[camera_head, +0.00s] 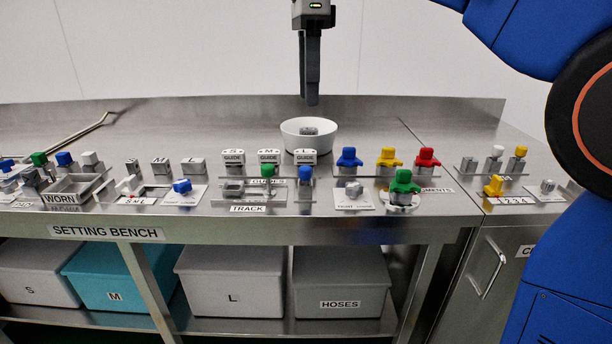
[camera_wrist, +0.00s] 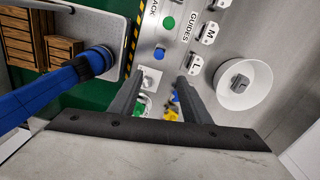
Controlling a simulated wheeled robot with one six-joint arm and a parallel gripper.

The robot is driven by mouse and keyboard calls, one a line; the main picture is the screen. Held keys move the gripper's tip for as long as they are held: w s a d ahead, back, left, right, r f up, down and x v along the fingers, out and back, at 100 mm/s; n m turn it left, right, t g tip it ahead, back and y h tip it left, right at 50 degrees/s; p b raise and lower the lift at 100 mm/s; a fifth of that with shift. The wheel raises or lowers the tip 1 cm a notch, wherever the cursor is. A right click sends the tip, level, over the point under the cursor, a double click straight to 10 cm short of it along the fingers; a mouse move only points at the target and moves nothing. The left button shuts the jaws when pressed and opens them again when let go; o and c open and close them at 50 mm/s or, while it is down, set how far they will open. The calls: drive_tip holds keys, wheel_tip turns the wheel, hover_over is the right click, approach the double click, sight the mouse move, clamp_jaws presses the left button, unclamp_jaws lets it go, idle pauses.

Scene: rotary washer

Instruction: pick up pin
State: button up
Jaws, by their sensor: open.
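A white round bowl (camera_head: 290,143) stands toward the back of the metal bench, with a small grey piece (camera_head: 309,130) inside. This piece may be the pin; its shape is hard to make out. The wrist view also shows the bowl (camera_wrist: 263,92) and the grey piece (camera_wrist: 240,83), right of my fingers. My gripper (camera_head: 312,100) hangs pointing down above and behind the bowl rim. In the wrist view its two fingers (camera_wrist: 166,78) are apart with nothing held between them. Other small grey blocks lie on the bench, so I cannot be certain which is the pin.
White guide blocks (camera_head: 269,157) stand in front of the bowl. Blue (camera_head: 349,157), yellow (camera_head: 388,157) and red (camera_head: 427,157) knobbed pieces stand to its right. A green knobbed piece (camera_head: 404,184) is near the front edge. The bench behind the guides is mostly clear.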

hover_over(305, 167)
drive_tip(key=f, duration=1)
drive_tip(key=shift+w+d+f, duration=0.1)
drive_tip(key=shift+w+d, duration=0.15)
drive_tip(key=shift+d, duration=0.15)
drive_tip(key=f, duration=0.2)
drive_tip(key=a+f, duration=0.1)
drive_tip(key=f, duration=0.1)
drive_tip(key=shift+s+f, duration=0.1)
drive_tip(key=shift+s, duration=0.2)
drive_tip(key=shift+f, duration=0.65)
drive_tip(key=shift+c, duration=0.3)
clamp_jaws()
wheel_tip(305, 167, up, 10)
